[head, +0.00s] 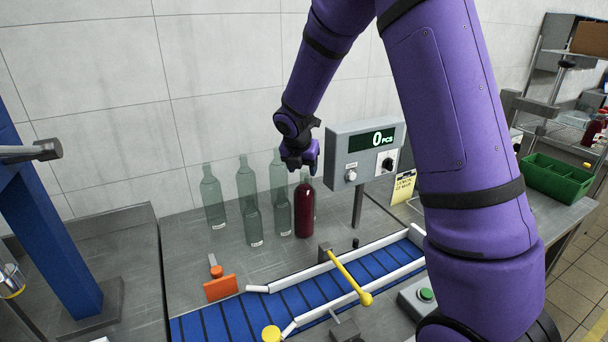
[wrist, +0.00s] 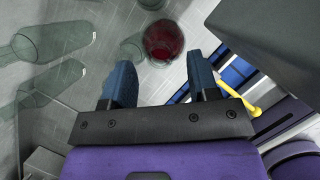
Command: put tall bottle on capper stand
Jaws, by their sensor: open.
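A tall bottle filled with dark red (head: 304,211) stands upright on the grey worktop, among several empty pale green glass bottles (head: 247,185). My gripper (head: 303,170) is at the neck of the red bottle in the head view; whether it touches is unclear. In the wrist view the two fingers (wrist: 161,70) are open with nothing between them, and the red bottle (wrist: 164,40) shows just beyond their tips. A blue column with a grey lever (head: 65,215) at the far left looks like the capper; its stand is not clearly visible.
A counter box on a post (head: 364,153) stands just right of my gripper. A blue conveyor (head: 290,302) with white rails and a yellow lever (head: 350,279) runs in front. An orange block (head: 220,288) lies left of it. A green crate (head: 557,178) sits at right.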

